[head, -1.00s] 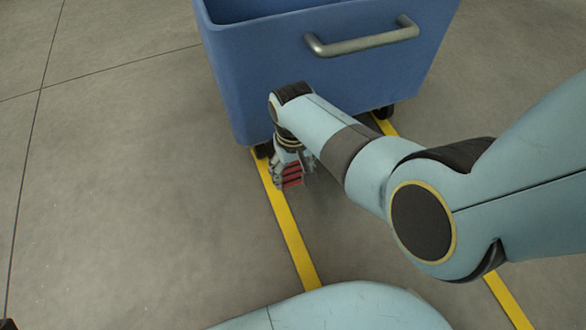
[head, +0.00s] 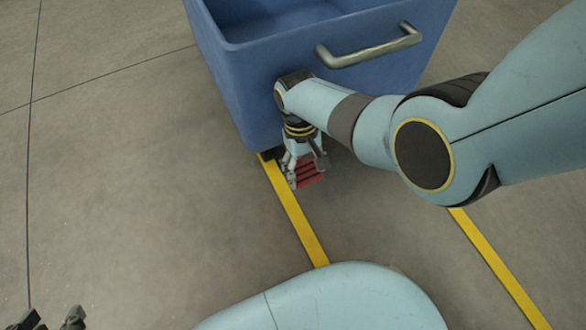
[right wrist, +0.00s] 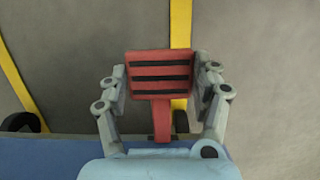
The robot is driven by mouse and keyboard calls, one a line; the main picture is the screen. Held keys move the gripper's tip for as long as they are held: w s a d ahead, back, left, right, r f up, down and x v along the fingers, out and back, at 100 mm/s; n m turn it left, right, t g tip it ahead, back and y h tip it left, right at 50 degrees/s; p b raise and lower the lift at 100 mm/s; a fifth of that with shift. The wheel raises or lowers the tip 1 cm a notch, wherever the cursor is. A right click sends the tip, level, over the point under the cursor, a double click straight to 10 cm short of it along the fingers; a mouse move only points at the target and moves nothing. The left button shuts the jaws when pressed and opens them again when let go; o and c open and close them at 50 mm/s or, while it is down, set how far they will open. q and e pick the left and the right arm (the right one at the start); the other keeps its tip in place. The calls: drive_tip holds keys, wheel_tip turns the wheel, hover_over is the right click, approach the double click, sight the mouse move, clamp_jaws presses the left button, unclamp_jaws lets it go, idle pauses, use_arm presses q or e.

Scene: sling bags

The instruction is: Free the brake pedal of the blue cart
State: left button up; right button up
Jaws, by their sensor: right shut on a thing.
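The blue cart (head: 275,75) stands at the top of the head view, its metal handle (head: 370,47) towards me. Its brake pedal (head: 311,174) is a red plate with black stripes, sticking out low at the cart's front edge. In the right wrist view the pedal (right wrist: 160,92) and its red stem show clearly. My right gripper (head: 305,167) points down at the pedal. In the right wrist view its fingers (right wrist: 161,75) are on either side of the plate, shut on it. My left gripper (head: 52,319) shows only its dark fingertips at the bottom left, apart and empty.
Yellow floor lines (head: 296,215) run from under the cart towards me. Dark wheels (right wrist: 22,122) show under the cart's edge. The grey concrete floor (head: 120,180) on the left is clear.

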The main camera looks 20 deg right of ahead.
sight(304, 169)
drive_tip(key=shift+p+v, duration=0.55)
drive_tip(key=shift+v, duration=0.35)
drive_tip(key=shift+w+r+p, duration=0.35)
drive_tip(key=shift+p, duration=0.1)
use_arm(q)
wheel_tip(304, 169, up, 3)
drive_tip(key=g, duration=0.2)
drive_tip(key=shift+a+g, duration=0.15)
drive_tip(key=shift+g, duration=0.15)
use_arm(e)
drive_tip(key=o, duration=1.4)
drive_tip(key=shift+w, duration=0.1)
drive_tip(key=shift+c, duration=0.2)
drive_tip(key=o, duration=0.4)
drive_tip(key=shift+s+f, duration=0.1)
drive_tip(key=shift+s, duration=0.1)
drive_tip(key=v, duration=0.3)
drive_tip(key=s+v, duration=0.1)
drive_tip(key=v, duration=0.2)
drive_tip(key=s+v, duration=0.1)
drive_tip(key=v, duration=0.2)
drive_tip(key=shift+d+r, duration=0.15)
drive_tip(key=shift+r, duration=0.5)
